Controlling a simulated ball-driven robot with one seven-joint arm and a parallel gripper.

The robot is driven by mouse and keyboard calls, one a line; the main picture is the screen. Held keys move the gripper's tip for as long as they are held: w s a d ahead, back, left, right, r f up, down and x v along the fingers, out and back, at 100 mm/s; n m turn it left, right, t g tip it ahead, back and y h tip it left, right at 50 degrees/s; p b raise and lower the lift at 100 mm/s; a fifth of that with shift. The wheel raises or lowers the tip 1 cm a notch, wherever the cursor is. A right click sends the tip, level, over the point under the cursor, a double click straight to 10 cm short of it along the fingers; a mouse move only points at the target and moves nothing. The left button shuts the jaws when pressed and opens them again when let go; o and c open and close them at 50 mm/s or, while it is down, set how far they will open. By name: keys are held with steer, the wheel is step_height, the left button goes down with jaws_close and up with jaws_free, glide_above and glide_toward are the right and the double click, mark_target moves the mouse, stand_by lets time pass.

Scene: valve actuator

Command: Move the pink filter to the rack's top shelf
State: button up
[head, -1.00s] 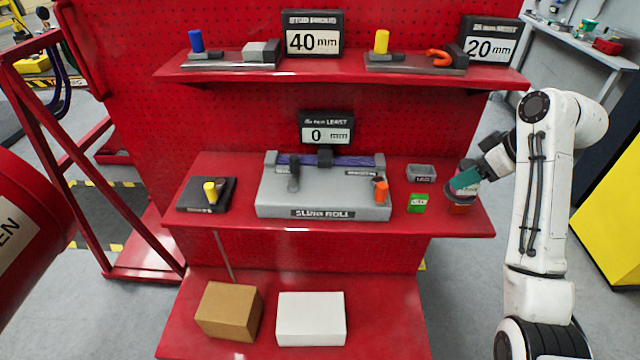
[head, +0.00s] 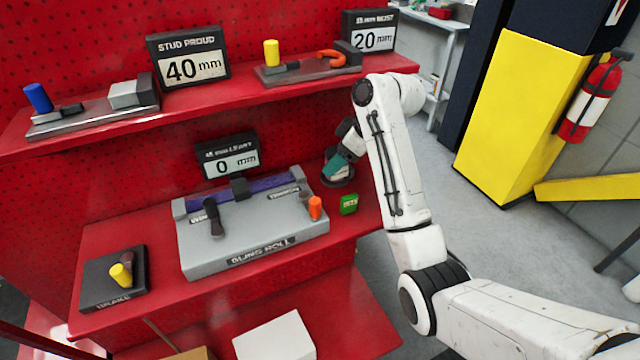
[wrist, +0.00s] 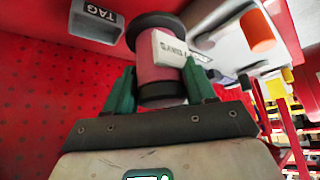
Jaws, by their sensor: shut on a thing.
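In the wrist view the pink filter (wrist: 160,78) is a pink cylinder with dark end caps and a white label ending in "DAYS". The teal fingers of my gripper (wrist: 158,88) stand on both sides of it and are shut on it. In the head view my gripper (head: 338,166) is at the right end of the rack's middle shelf (head: 100,235), behind the green block; the filter there is mostly hidden. The rack's top shelf (head: 215,97) is red and runs above and to the left of my gripper.
The middle shelf holds a grey sling roll fixture (head: 245,235) and a green block (head: 349,204). A grey TAG bin (wrist: 97,20) is near the filter.

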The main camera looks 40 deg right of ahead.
mark_target(342, 177)
steer(key=shift+s+f+p, duration=0.1)
steer(key=shift+f+p, duration=0.3)
steer(key=shift+f, duration=3.25)
steer(key=o, duration=1.1)
steer(key=shift+f, duration=0.1)
